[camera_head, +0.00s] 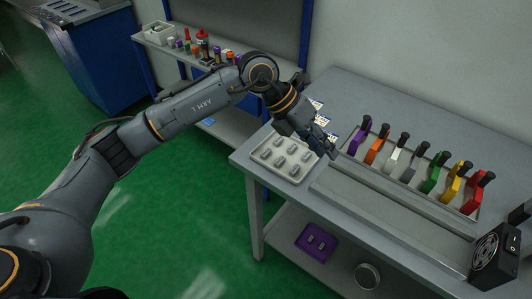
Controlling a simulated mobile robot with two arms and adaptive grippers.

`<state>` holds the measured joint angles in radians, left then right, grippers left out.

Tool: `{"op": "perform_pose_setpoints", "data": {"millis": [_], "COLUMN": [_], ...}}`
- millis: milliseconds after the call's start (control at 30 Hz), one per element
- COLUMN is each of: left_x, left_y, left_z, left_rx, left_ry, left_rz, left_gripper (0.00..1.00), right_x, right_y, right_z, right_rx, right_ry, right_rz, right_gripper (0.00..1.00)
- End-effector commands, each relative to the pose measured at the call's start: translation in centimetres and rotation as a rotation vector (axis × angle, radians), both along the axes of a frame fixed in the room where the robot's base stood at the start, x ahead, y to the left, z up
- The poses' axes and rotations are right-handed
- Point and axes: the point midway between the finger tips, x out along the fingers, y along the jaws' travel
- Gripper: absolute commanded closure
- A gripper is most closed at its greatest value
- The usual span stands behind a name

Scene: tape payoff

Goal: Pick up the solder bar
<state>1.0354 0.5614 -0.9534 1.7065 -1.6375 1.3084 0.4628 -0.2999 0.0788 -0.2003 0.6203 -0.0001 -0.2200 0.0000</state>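A pale tray (254,155) on the near left corner of the grey workbench holds several small grey metal bars (279,161), which look like solder bars; no label is readable. My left gripper (324,146) is over the bench just right of the tray's far right corner, pointing down and right. Its fingers are small and dark here, and I cannot tell whether they are open or shut. I see nothing clearly held in it. My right gripper is not in view.
A rack of coloured tape dispensers (408,165) stands behind a long metal channel (390,215). A black fan unit (490,257) sits at the right. A purple tray (317,243) and a round tin (367,276) are on the lower shelf. Green floor is clear at left.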

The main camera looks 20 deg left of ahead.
Motion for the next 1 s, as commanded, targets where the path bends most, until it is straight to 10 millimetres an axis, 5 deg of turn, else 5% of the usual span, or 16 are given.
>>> {"op": "perform_pose_setpoints", "data": {"millis": [100, 300, 433, 800, 1000], "left_x": [3.1, 4.9, 5.1, 6.0, 6.1], "left_y": [7.4, 14.9, 16.1, 15.6, 15.5], "left_z": [-0.1, 1.2, 0.7, -5.8, -7.2], "left_rx": [0.312, 0.592, 0.636, 0.631, 0.63], "left_ry": [-0.027, -0.022, -0.013, -0.013, -0.016], "left_rz": [0.077, 0.189, 0.209, 0.207, 0.206], "left_gripper": [0.74, 0.74, 0.74, 0.74, 0.74], "right_x": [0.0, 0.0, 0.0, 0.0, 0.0], "right_y": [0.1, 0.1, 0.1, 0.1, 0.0], "right_z": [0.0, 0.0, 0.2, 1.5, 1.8], "right_rx": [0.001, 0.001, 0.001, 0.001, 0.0], "right_ry": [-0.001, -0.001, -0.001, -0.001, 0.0], "right_rz": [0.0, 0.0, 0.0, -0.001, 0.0], "right_gripper": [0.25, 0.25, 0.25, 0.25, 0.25]}}
